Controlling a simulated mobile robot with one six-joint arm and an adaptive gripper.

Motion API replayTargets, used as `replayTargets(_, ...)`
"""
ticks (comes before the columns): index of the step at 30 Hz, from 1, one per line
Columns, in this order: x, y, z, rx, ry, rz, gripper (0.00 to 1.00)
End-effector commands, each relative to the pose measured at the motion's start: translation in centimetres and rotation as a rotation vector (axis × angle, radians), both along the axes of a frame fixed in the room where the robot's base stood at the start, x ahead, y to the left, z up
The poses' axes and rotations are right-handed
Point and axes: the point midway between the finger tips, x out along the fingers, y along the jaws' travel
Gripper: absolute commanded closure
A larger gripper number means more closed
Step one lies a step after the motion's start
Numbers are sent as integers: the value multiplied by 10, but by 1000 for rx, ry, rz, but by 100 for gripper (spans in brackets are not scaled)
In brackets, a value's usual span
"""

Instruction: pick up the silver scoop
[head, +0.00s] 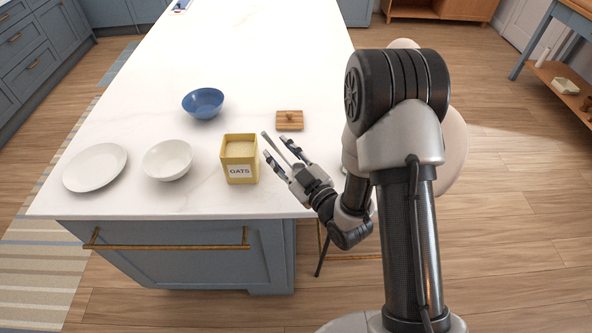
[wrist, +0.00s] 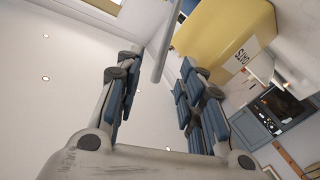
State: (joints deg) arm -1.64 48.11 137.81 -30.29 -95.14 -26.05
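A thin silver-grey rod, which looks like the silver scoop's handle (head: 270,141), shows just right of the yellow oats tin. In the wrist view the rod (wrist: 160,45) runs from between my fingers out past the top edge. The scoop's bowl is not visible. My gripper (head: 280,153) is open, its fingers on either side of the rod. In the wrist view my gripper (wrist: 155,88) shows a gap between the rod and each finger. The oats tin (head: 239,176) stands open and filled with pale oats; it also shows in the wrist view (wrist: 225,35).
A wooden lid (head: 289,121) lies behind the gripper on the white counter (head: 235,60). A blue bowl (head: 203,104), a white bowl (head: 167,161) and a white plate (head: 95,168) are to the left. The counter's far part is mostly clear.

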Motion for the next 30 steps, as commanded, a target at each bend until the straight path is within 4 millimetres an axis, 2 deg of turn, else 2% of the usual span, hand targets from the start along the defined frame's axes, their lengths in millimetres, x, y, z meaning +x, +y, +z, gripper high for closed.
replayTargets(5,12,8,0,0,-3,2,64)
replayTargets(12,41,26,-1,-1,-3,1,64)
replayTargets(21,47,29,-1,0,0,0,64)
replayTargets(30,47,29,-1,0,1,0,83)
